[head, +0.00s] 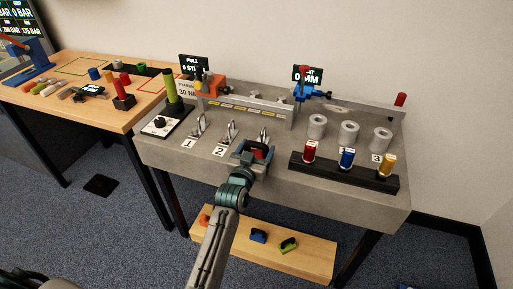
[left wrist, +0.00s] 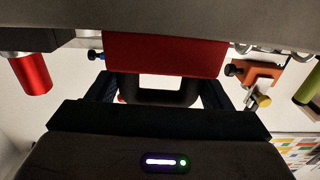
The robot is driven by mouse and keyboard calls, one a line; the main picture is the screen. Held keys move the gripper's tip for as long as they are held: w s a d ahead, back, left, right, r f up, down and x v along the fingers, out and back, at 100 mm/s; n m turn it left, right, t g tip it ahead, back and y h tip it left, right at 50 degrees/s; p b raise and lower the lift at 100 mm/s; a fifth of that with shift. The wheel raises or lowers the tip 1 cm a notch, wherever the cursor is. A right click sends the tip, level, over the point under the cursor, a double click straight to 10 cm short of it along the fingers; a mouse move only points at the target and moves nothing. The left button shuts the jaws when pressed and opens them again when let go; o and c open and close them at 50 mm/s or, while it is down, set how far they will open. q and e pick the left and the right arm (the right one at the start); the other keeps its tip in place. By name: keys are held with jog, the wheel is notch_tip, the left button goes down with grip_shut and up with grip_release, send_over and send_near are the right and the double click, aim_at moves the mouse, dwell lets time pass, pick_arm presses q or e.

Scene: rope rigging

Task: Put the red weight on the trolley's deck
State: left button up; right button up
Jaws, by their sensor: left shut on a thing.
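My left gripper (head: 256,151) is shut on the red weight (head: 258,154), by the front edge of the grey bench below the third cleat. The gripper hides most of the weight in the head view. In the left wrist view the weight is a wide red block (left wrist: 165,54) with a dark handle loop (left wrist: 152,88) between the fingers (left wrist: 155,95). I cannot tell clearly which thing is the trolley, and its deck is not clearly seen. My right gripper is not in view.
The grey bench (head: 340,187) bears cleats (head: 231,131), grey cylinders (head: 349,132), a black rack (head: 350,174) with coloured spools, and an orange clamp (head: 213,84). A low wooden shelf (head: 310,262) holds blue (head: 258,236), green (head: 287,245) and orange (head: 204,220) pieces. A wooden table (head: 60,110) stands left.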

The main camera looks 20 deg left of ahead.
pick_arm(q)
jog(key=shift+s+r, duration=0.1)
jog(key=shift+r, duration=0.2)
jog(key=o, duration=1.5)
jog(key=shift+f, duration=0.35)
jog(key=o, duration=0.4)
jog(key=shift+r, duration=0.1)
